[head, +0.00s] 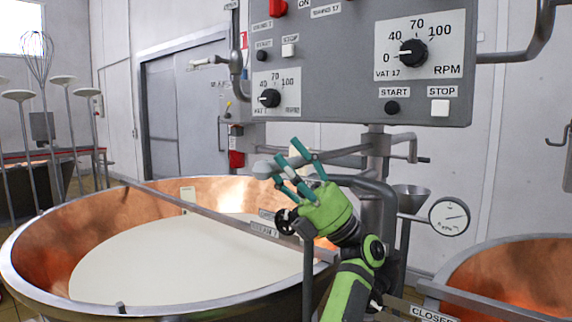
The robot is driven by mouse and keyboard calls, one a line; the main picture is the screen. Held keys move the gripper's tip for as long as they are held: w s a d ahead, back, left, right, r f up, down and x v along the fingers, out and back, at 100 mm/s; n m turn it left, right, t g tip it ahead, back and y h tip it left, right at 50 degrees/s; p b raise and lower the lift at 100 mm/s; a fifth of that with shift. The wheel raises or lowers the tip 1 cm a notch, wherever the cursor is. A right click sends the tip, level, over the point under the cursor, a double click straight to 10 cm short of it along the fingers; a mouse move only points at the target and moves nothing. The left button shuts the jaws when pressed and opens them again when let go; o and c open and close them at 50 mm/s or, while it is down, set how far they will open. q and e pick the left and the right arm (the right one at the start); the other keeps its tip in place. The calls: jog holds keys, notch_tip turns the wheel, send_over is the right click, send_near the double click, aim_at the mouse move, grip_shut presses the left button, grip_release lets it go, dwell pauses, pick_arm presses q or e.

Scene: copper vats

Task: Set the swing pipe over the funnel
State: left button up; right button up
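The swing pipe (347,153) is a grey metal arm that runs left from the upright post under the control box, and its rounded end hangs over the left copper vat. The funnel (411,198) is a grey metal cone to the right of the post, beside the round gauge. The pipe points away from it.
The left copper vat (90,222) holds pale liquid, with a metal bar across it. Another copper vat (520,275) stands at the lower right. The control box (345,60) hangs above the pipe. A white gauge (449,217) stands close to the funnel.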

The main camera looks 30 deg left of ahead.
pick_arm(q)
jog(key=shift+w+f, duration=0.1)
jog(key=shift+f, duration=0.15)
jog(key=v, duration=0.7)
pick_arm(e)
jog(key=shift+w+d, duration=0.15)
jog(key=shift+w, duration=0.05)
pick_arm(q)
jog(key=shift+d, duration=0.1)
